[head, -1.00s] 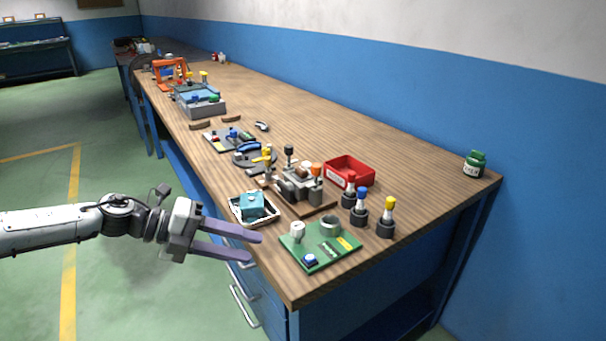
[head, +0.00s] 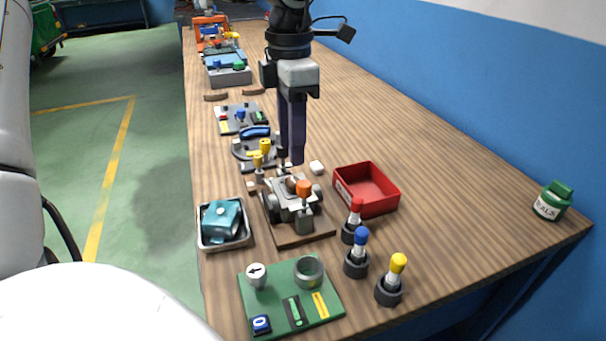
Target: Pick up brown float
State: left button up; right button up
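A small brown piece (head: 292,183) sits in the grey metal fixture (head: 283,212) on a wooden base; it may be the brown float, but it is small and partly hidden. Two brown curved pieces, one on the left (head: 215,97) and one on the right (head: 253,91), lie farther back on the bench. My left gripper (head: 293,158) hangs from the top of the head view with its purple fingers pointing down, just above and behind the fixture. The fingers overlap from this angle, so their opening is unclear. Nothing shows between them. My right gripper is out of view.
A red bin (head: 366,190) stands right of the fixture, with red-, blue- and yellow-capped bottles in front. A metal tray (head: 224,243) holding a teal block is at left. A green board (head: 262,296) lies in front. The bench's right half is mostly clear.

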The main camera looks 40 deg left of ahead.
aim_at(293, 180)
pick_arm(q)
notch_tip(293, 180, down, 2)
jog(key=shift+s+f, duration=0.1)
jog(key=shift+s, duration=0.05)
jog(key=shift+w+f, duration=0.15)
jog(key=shift+f, duration=1.2)
jog(key=shift+w+f, duration=0.1)
jog(key=shift+f, duration=1.2)
jog(key=c, duration=0.8)
